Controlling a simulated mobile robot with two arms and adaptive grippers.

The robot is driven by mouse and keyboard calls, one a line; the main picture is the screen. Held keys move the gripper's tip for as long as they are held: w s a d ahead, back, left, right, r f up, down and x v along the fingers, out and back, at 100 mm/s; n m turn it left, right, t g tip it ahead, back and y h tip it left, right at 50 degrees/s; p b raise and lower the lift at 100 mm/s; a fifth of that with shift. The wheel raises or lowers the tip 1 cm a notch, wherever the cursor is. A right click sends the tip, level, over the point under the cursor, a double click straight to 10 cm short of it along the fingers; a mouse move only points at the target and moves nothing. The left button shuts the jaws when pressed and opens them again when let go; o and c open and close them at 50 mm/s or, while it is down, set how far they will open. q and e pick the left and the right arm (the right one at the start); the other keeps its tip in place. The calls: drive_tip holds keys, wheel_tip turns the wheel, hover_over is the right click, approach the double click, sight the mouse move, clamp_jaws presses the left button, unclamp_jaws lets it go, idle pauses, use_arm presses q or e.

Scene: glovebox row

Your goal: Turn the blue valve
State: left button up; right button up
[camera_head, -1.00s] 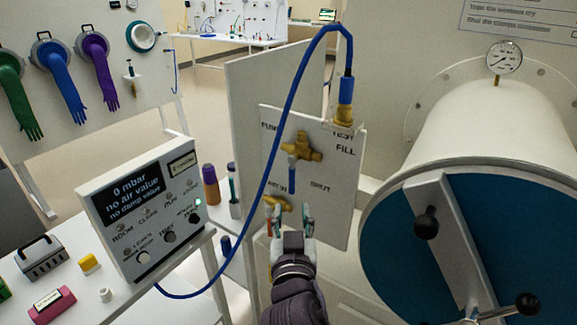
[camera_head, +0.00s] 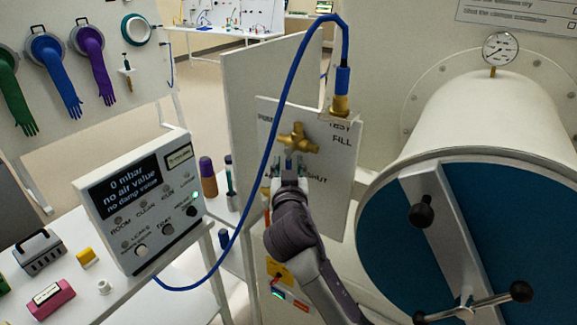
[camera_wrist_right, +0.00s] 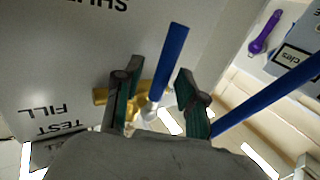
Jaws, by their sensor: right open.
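The blue valve has a brass body (camera_head: 298,138) on a white upright panel (camera_head: 335,195) and also shows in the right wrist view (camera_wrist_right: 102,97). Its blue lever (camera_wrist_right: 172,60) stands between my fingers in the right wrist view, with a gap on each side. My right gripper (camera_head: 291,163) is open in front of the panel, just below the brass body, and hides most of the lever in the head view. I cannot tell whether a finger touches the lever. My left gripper is not in view.
A blue hose (camera_head: 272,140) arches from the panel's top fitting (camera_head: 341,95) down to a control box (camera_head: 150,205) at left. A large drum with a blue door (camera_head: 395,215) stands close on the right. A lower valve is mostly hidden behind my right arm.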

clamp_jaws()
idle(0.4)
drive_tip(key=shift+s+r+p, duration=0.1)
drive_tip(key=shift+r+p, duration=0.05)
drive_tip(key=shift+p, duration=0.35)
drive_tip(key=n+g+p, duration=0.1)
drive_tip(key=p, duration=0.2)
drive_tip(key=d+n+g+p, duration=0.1)
drive_tip(key=n+p, duration=0.1)
drive_tip(key=p, duration=0.1)
drive_tip(key=s+n+g+h+p, duration=0.1)
drive_tip(key=n+p, duration=0.1)
drive_tip(key=p, duration=0.1)
drive_tip(key=shift+d+r+g, duration=0.25)
drive_tip(key=shift+d+g, duration=0.15)
drive_tip(key=shift+s, duration=0.1)
